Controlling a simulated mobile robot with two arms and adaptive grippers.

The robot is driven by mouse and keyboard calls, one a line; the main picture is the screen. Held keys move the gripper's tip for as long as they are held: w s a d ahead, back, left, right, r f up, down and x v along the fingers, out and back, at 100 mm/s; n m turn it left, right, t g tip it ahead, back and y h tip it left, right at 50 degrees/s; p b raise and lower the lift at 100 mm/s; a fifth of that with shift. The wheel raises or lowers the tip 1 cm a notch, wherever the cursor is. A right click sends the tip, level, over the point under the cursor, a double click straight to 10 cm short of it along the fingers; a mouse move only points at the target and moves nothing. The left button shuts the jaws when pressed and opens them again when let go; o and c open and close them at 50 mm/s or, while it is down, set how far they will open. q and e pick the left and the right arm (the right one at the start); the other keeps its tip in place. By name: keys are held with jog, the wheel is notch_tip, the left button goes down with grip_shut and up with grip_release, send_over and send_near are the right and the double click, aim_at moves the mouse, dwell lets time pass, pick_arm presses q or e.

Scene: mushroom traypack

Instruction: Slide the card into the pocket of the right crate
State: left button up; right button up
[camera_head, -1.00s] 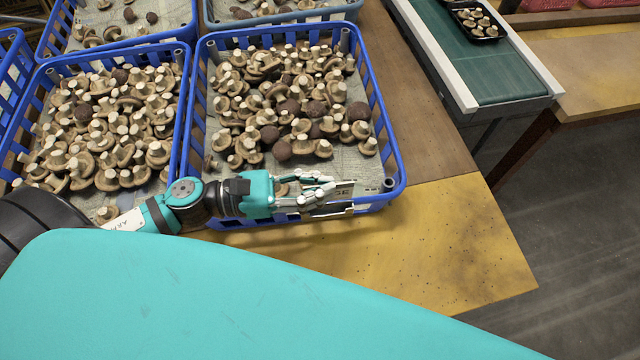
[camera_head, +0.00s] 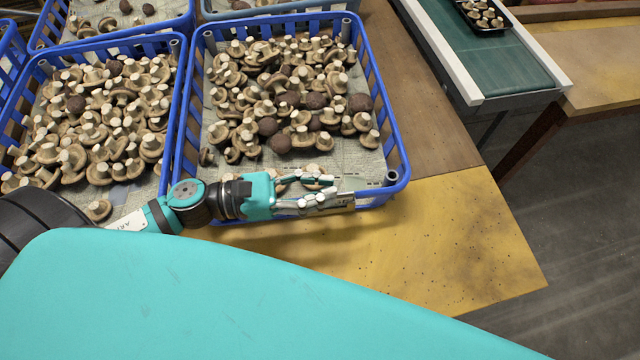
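The right crate (camera_head: 398,150) is the blue crate of mushrooms in the middle of the view. My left gripper (camera_head: 332,188) is at its front wall, reaching in from the left, with its fingers pointing right. The fingertips look slightly apart. A small pale card (camera_head: 346,199) with dark print shows just beside the lower fingertip, at the front wall. The fingers hide much of it and of the pocket, so I cannot tell how deep the card sits. My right gripper is not in view.
Another blue crate of mushrooms (camera_head: 176,105) stands directly to the left, with more crates behind. A yellow table area (camera_head: 430,240) is bare in front and to the right. A green conveyor (camera_head: 490,70) carrying a black tray (camera_head: 482,16) runs at the upper right.

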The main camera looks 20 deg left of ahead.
pick_arm(q)
jog(key=shift+o, duration=1.4)
jog(key=v, duration=1.2)
